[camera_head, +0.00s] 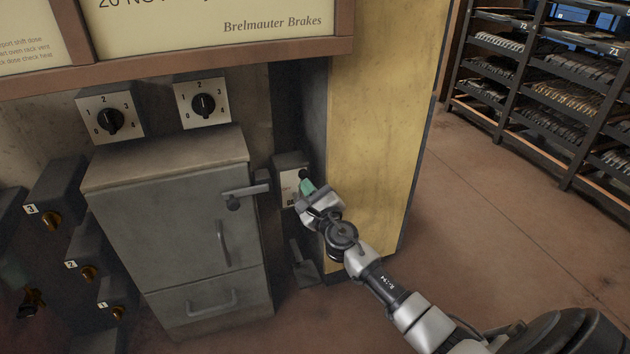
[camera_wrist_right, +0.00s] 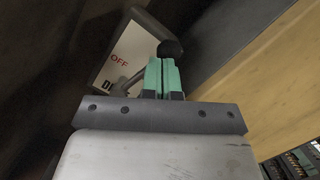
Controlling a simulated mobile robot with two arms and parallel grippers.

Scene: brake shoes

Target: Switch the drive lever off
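The drive lever's box (camera_head: 291,180) is a small grey box with a pale face, on the wall right of the grey cabinet. In the right wrist view its face (camera_wrist_right: 128,50) shows red "OFF" and a partly hidden black word starting with "D". The lever has a thin metal shaft (camera_wrist_right: 127,80) and a black ball knob (camera_wrist_right: 171,48). My right gripper (camera_head: 306,186) is at the box. Its green fingers (camera_wrist_right: 162,75) are together, with the knob just beyond their tips. The shaft passes behind them; contact is unclear. My left gripper is not clearly visible.
The grey cabinet (camera_head: 185,240) with a protruding latch handle (camera_head: 234,199) stands left of the lever box. A yellow panel (camera_head: 375,130) stands right of it. Two rotary dials (camera_head: 111,120) sit above the cabinet. Open floor (camera_head: 480,210) and racks (camera_head: 540,90) lie to the right.

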